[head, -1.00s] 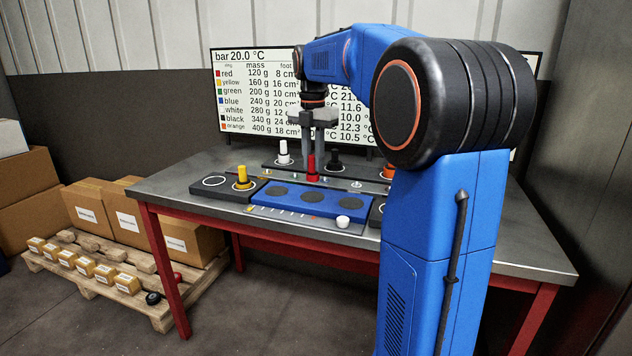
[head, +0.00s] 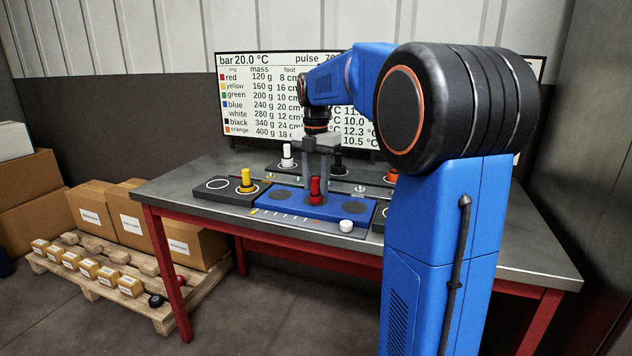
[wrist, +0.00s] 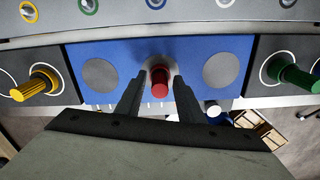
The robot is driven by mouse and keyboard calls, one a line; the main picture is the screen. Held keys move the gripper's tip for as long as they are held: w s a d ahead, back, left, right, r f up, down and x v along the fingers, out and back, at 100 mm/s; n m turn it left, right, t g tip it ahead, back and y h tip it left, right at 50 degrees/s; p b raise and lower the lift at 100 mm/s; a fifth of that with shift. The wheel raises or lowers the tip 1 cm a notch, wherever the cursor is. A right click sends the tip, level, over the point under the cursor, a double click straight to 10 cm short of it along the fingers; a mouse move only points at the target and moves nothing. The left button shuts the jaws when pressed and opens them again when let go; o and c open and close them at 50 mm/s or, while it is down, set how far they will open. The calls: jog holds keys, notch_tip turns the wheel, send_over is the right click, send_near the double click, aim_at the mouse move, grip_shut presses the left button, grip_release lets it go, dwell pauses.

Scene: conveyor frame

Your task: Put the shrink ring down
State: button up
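The red shrink ring (head: 315,189) stands upright at the middle of the blue plate (head: 272,210), where it covers the middle dark disc. In the wrist view the red ring (wrist: 159,84) shows between the two fingertips. My gripper (head: 322,165) is over the plate, with its fingers down around the ring. In the wrist view, gaps show between the ring and both fingers of my gripper (wrist: 160,85), so it looks open. The fingers' exact contact is partly hidden in the head view.
A yellow ring (head: 247,180) stands on the dark left plate and a green one (wrist: 290,75) on the right plate. White (head: 287,155), black and orange rings stand behind. A white knob (head: 346,226) is at the front. A screen (head: 270,95) stands behind the table.

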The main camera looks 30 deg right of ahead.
aim_at(316, 177)
jog(key=shift+r, duration=0.1)
notch_tip(316, 177, up, 12)
jog(key=s+a+f+m+t, duration=0.1)
jog(key=s+a+f+m, duration=0.35)
jog(key=s+m, duration=0.2)
jog(key=s+a+f+m+t, duration=0.1)
jog(key=s+a+f+m, duration=0.2)
jog(key=s+a+m, duration=0.4)
jog(key=s+a+f+m+t, duration=0.1)
jog(key=s+a+f+m, duration=0.1)
jog(key=s+f+m, duration=0.3)
jog(key=s+a+f+m+t, duration=0.1)
jog(key=s+f+m, duration=0.4)
jog(key=s+f, duration=0.6)
jog(key=shift+s+a+f+t, duration=0.4)
jog(key=shift+a+f, duration=0.25)
jog(key=shift+a, duration=0.1)
